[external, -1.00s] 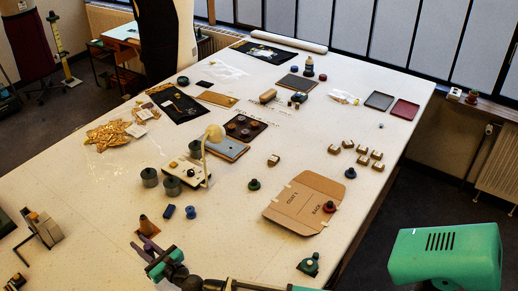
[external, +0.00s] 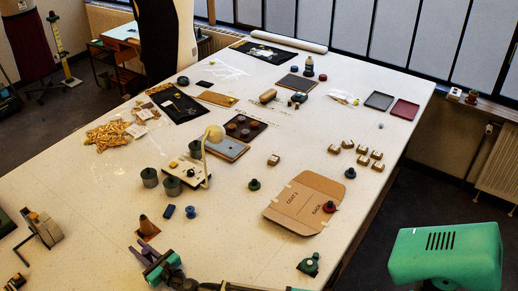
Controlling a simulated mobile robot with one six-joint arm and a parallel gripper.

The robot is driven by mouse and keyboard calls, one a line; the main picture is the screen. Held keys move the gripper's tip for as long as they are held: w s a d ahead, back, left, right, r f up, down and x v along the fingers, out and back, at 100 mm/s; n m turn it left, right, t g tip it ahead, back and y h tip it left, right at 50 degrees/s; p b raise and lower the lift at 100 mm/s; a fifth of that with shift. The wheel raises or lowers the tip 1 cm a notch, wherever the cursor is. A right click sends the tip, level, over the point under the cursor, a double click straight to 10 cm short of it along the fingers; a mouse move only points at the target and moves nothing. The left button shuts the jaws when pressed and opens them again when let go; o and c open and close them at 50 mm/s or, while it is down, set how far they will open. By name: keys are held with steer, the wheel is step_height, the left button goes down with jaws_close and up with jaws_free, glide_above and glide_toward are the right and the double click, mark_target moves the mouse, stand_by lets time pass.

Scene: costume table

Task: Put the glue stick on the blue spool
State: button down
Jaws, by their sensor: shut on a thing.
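The small blue spool (external: 191,212) stands on the table beyond my gripper, to the right of a dark blue block. My gripper (external: 157,262) is at the bottom edge of the picture, nearer the camera than the spool and to its left. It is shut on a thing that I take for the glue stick. A purple piece (external: 146,252) shows at its left side, but the jaws partly hide what is held, and I cannot tell where the stick ends and the fingers begin. The spool's top looks bare.
A brown cone (external: 147,227) stands just beyond my gripper, close to it. The dark blue block (external: 168,211) is beside the spool. Grey-green cylinders (external: 149,178) and a lamp stand (external: 188,171) are behind. The table right of the spool is clear.

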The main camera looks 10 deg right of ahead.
steer(key=shift+f, duration=0.2)
steer(key=c, duration=1.5)
jaws_free()
steer(key=shift+c, duration=0.2)
steer(key=shift+s+d, duration=0.1)
steer(key=shift+s, duration=0.05)
steer(key=shift+b+v, duration=0.95)
steer(key=shift+v, duration=5.8)
steer(key=shift+o, duration=0.5)
